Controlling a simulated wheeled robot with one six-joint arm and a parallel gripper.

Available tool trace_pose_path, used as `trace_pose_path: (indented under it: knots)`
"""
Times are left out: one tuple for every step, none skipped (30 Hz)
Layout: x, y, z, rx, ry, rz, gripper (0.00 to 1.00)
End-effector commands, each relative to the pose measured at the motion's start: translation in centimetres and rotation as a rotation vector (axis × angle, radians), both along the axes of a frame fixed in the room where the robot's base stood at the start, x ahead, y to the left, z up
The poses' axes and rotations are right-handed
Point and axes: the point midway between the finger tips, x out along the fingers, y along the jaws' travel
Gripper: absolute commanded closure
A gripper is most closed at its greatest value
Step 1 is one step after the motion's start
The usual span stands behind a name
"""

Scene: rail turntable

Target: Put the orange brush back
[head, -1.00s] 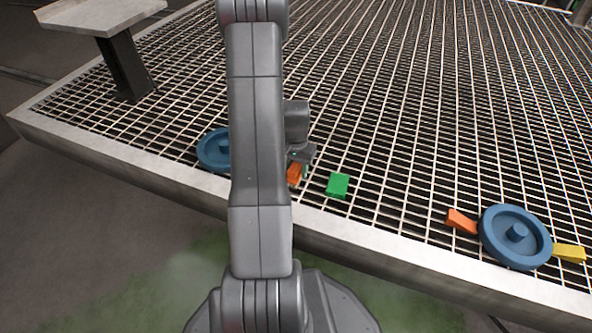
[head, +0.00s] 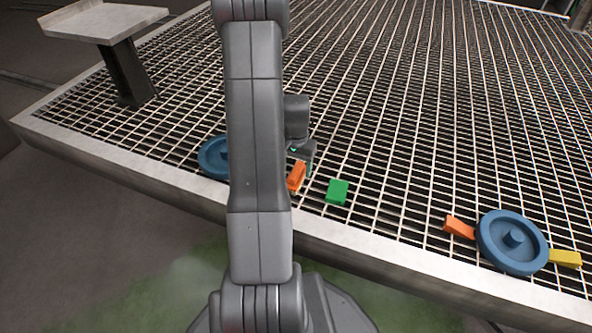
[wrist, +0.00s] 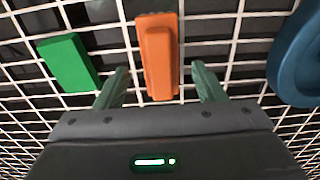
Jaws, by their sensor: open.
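An orange block-like piece (head: 297,176), perhaps the brush, lies on the grating near the front edge, just right of my arm. In the wrist view the orange piece (wrist: 158,55) lies lengthwise between the fingers, with clear gaps on both sides. My gripper (wrist: 160,68) is open, and its green fingers do not touch the piece. In the head view my gripper (head: 303,158) is just above and behind it, partly hidden by my arm. A second orange piece (head: 460,227) touches or nearly touches the left side of a blue wheel-shaped hub (head: 513,243).
A green block (head: 338,192) lies close to the right of the near orange piece. A yellow piece (head: 565,258) sits right of the hub. Another blue disc (head: 213,156) is partly behind my arm. A raised grey platform (head: 105,22) stands at back left. The grating (head: 420,100) beyond is clear.

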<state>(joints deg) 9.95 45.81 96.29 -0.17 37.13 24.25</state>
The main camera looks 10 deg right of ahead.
Motion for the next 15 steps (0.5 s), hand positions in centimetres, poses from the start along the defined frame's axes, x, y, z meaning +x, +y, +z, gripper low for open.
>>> trace_pose_path:
  knots:
    - [0.1,0.0,1.9,-0.001,-0.004,0.000,0.37]
    - [0.0,0.0,2.5,0.000,-0.004,0.000,0.37]
    - [0.1,0.0,3.4,-0.001,-0.004,0.000,0.37]
    - [0.1,0.0,4.0,-0.001,-0.004,0.000,0.37]
    - [0.0,0.0,4.5,-0.001,-0.003,0.000,0.37]
    - [0.0,0.0,5.3,0.000,-0.004,0.000,0.37]
    - [0.0,0.0,5.7,-0.001,-0.004,0.000,0.37]
    - [0.0,0.0,6.1,-0.001,-0.003,0.000,0.37]
    - [0.0,0.0,6.6,0.000,-0.002,0.000,0.37]
    - [0.0,0.0,6.9,0.000,-0.002,0.000,0.37]
    - [0.0,0.0,7.2,-0.001,-0.003,0.000,0.37]
    - [0.0,0.0,7.5,-0.001,-0.003,0.000,0.37]
    - [0.0,0.0,7.6,0.000,-0.002,0.000,0.37]
    - [-0.1,0.0,7.7,0.000,-0.002,0.000,0.37]
    - [-0.1,0.0,7.8,-0.001,-0.001,0.000,0.37]
